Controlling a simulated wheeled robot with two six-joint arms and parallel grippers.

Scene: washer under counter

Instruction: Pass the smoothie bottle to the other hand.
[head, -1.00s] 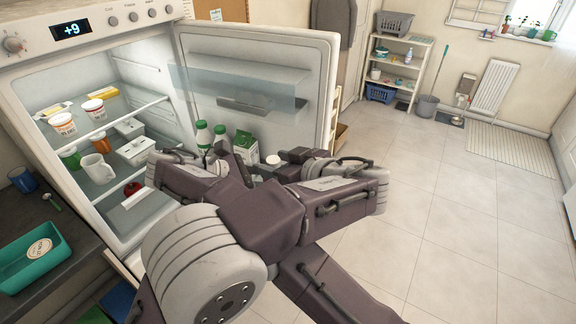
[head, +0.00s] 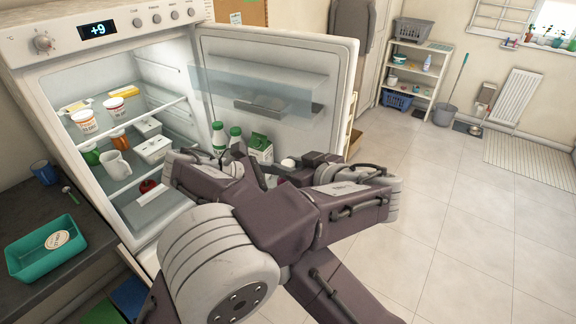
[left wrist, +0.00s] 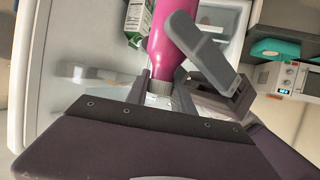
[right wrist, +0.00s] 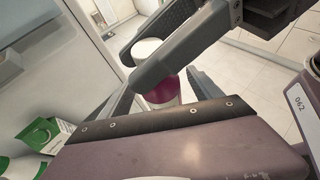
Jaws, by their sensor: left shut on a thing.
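The smoothie bottle is pink-crimson, with a grey ridged end. In the left wrist view the bottle (left wrist: 172,42) stretches up and away from my left gripper, its ridged end close to the palm. In the right wrist view the bottle (right wrist: 160,92) shows a round white end and crimson side. My left gripper (head: 252,168) is shut on it. My right gripper (right wrist: 165,95) has its fingers on either side of the bottle and looks open. In the head view the two grippers face each other and my arms hide most of the bottle.
The fridge stands open behind my grippers, with its door (head: 345,85) close to them. White bottles with green caps (head: 218,136) and a green-white carton (head: 261,148) stand in the door. A teal tray (head: 25,268) lies on the counter. The floor at right is clear.

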